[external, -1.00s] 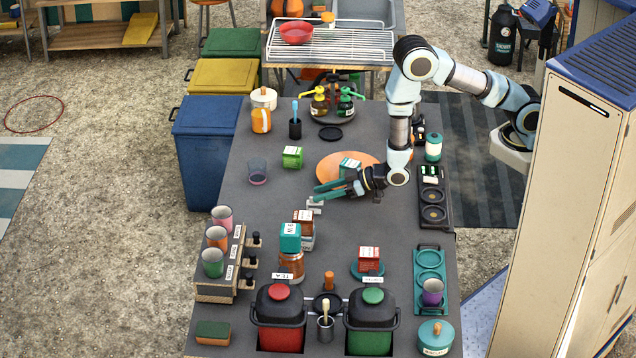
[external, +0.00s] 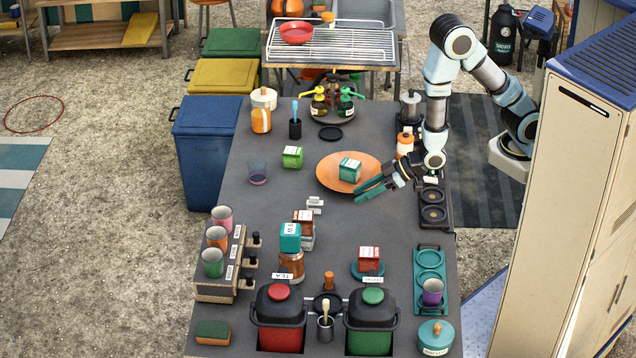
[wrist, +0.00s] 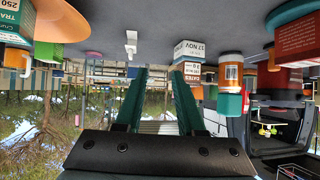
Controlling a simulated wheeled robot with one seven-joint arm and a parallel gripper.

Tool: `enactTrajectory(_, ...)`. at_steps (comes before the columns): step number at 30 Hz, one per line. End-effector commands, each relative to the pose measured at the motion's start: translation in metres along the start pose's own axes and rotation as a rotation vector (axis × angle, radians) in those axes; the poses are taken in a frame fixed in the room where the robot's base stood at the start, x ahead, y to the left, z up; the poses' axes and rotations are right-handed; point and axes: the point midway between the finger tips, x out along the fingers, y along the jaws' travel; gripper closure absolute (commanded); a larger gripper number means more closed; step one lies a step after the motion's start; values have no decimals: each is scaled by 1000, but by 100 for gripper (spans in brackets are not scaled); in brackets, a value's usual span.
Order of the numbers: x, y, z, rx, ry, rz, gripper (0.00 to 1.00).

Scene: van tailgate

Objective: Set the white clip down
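The white clip (external: 315,204) rests on the dark grey counter, left of and below the orange plate in the external view. It also shows in the wrist view (wrist: 131,42), apart from my fingers. My gripper (external: 358,192) is to the right of the clip, low over the counter by the plate's lower right edge. Its two teal fingers (wrist: 160,72) are parted in the wrist view with nothing held between them.
The orange plate (external: 329,171) bears a green and white box (external: 350,170). An amber jar with a teal-topped box (external: 291,240) stands below the clip. A cup rack (external: 215,288) is at the left. Counter left of the clip is clear.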

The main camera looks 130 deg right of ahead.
Motion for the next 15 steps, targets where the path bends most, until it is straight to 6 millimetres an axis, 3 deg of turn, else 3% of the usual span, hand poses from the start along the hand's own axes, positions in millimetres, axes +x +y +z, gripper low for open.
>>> enactTrajectory(3, -30, -43, 5, -62, -163, -109, 62)
enactTrajectory(6, -64, -69, 17, -137, -314, -183, 62)
enactTrajectory(10, -118, -88, 34, -258, -504, -254, 62)
enactTrajectory(15, -184, -86, 51, -410, -701, -291, 62)
